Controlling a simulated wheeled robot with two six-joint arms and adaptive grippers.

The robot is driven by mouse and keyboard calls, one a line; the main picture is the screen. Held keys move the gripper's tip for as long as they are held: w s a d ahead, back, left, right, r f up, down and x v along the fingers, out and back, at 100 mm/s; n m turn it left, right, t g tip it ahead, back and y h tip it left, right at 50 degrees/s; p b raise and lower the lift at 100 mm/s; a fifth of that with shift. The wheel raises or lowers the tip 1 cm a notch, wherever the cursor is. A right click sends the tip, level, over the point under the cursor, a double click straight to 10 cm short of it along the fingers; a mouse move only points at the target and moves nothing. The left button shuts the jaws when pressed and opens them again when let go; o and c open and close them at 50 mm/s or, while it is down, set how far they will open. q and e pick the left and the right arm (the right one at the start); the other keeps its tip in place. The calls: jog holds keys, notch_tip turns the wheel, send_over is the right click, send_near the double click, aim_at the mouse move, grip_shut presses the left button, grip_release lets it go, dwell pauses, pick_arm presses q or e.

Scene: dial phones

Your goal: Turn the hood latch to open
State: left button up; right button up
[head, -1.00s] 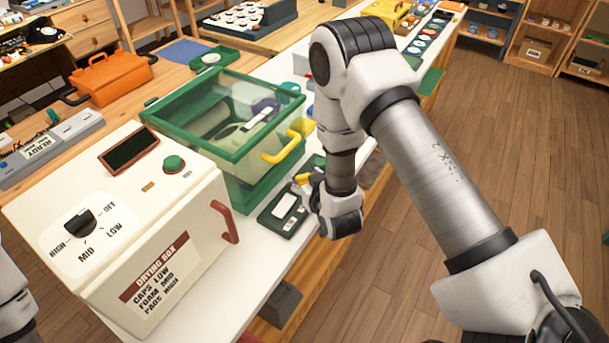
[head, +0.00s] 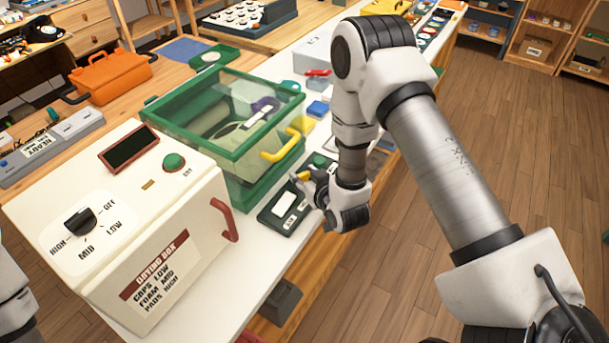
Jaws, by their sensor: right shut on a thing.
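The hood (head: 225,120) is a clear box with a green frame and a yellow handle (head: 281,152) on its front; its lid looks down. In front of it lies a dark latch panel (head: 268,218) with white labels and a green button. A small yellow latch piece (head: 303,176) shows at this panel, partly hidden by my right gripper (head: 313,187). My right gripper is shut on the yellow latch, low over the panel; its fingertips are mostly hidden. My left gripper is out of view; only a bit of my left arm shows at the left edge.
An orange case (head: 112,78) sits behind on the wooden table. Small blue and red items lie beyond the hood. Open floor lies to the right.

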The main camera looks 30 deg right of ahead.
jog(key=n+y, duration=0.2)
jog(key=y, duration=0.1)
jog(key=shift+d+n, duration=0.25)
jog(key=shift+n, duration=0.15)
jog(key=shift+w+d+n+g+y+p, duration=0.15)
jog(key=shift+n+g+y, duration=0.3)
jog(key=shift+n+y, duration=0.5)
jog(key=shift+s+a+n+g+y+p, duration=0.1)
jog(key=shift+n+g+y+p, duration=0.25)
jog(key=shift+n+y, duration=0.55)
jog(key=shift+y, duration=0.25)
jog(key=o, duration=1.1)
jog(key=shift+w+g, duration=0.1)
jog(key=shift+g, duration=0.2)
jog(key=shift+o, duration=0.2)
jog(key=v, duration=1.2)
